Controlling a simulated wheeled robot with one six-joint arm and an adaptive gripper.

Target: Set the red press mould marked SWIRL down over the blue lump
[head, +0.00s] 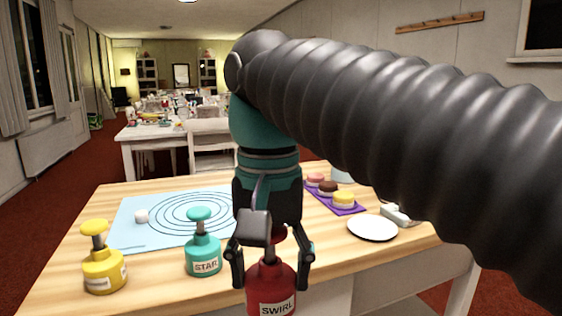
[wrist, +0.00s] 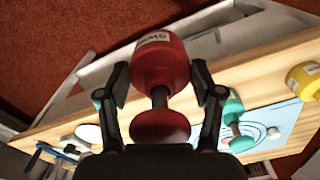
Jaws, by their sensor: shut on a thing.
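The red press mould (head: 272,284), marked SWIRL, hangs upright in my gripper (head: 270,278) at the table's front edge. In the wrist view the fingers of my gripper (wrist: 160,82) are on both sides of the red mould (wrist: 160,65), with its stem and round knob toward the camera. I cannot make out a blue lump in either view; my arm hides part of the table. A small whitish lump (head: 141,216) sits on the left of the light blue mat (head: 125,229).
A teal mould marked STAR (head: 203,256) and a yellow mould (head: 103,270) stand on the wooden table, left of my gripper. A purple tray (head: 350,210) with small cakes and a white plate (head: 373,228) are on the right. Bare wood lies between the two standing moulds.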

